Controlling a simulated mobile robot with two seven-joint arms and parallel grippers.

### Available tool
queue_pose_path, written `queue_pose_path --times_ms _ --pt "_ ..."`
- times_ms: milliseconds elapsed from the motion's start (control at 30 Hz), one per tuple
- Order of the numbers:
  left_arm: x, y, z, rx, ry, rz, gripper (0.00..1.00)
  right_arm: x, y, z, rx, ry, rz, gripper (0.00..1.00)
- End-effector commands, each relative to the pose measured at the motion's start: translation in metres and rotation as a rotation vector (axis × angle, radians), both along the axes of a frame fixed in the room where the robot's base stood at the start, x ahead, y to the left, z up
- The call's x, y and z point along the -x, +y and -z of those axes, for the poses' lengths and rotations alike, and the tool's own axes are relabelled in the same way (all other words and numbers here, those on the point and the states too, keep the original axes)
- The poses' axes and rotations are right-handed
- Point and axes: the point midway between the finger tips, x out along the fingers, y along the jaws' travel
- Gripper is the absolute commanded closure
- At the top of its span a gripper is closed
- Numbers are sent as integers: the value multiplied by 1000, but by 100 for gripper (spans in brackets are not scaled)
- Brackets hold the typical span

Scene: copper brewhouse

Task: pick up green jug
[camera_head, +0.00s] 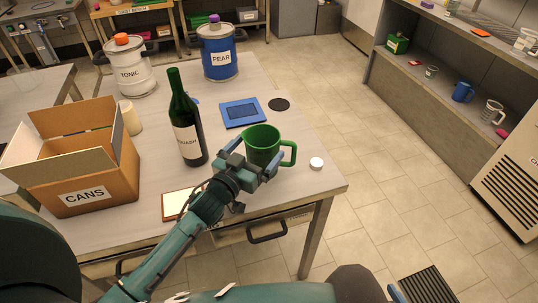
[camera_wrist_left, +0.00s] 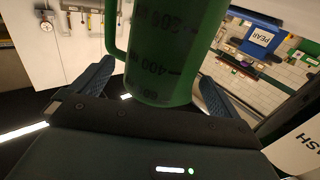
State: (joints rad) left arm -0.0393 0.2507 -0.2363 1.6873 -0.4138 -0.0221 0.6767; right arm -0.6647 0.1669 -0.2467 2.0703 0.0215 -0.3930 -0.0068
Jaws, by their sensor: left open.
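The green jug (camera_head: 264,141) stands upright near the front right part of the table, its handle to the right in the head view. It fills the upper middle of the left wrist view (camera_wrist_left: 166,50), with measuring marks on its side. My left gripper (camera_head: 254,160) reaches it from the front. Its jaws are open, with one finger on each side of the jug's lower part in the wrist view. Whether either finger touches the jug I cannot tell. My right gripper is not in view.
A dark green bottle (camera_head: 185,123) stands close on the left. An open box marked CANS (camera_head: 95,190) is further left. A blue framed pad (camera_head: 242,112) and a black disc (camera_head: 279,104) lie behind the jug. A white round lid (camera_head: 316,163) lies to its right.

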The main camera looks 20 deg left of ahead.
Motion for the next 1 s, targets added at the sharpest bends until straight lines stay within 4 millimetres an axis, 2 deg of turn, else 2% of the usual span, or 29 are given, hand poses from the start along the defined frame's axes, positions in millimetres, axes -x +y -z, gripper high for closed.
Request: queue_pose_path --times_ms 133,400,1000 --pt "-15 -5 -1 1 -1 1 0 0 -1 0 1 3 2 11" --pt "-17 -5 0 1 0 1 1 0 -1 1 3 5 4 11" --pt "-17 -5 0 1 0 1 50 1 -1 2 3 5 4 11"
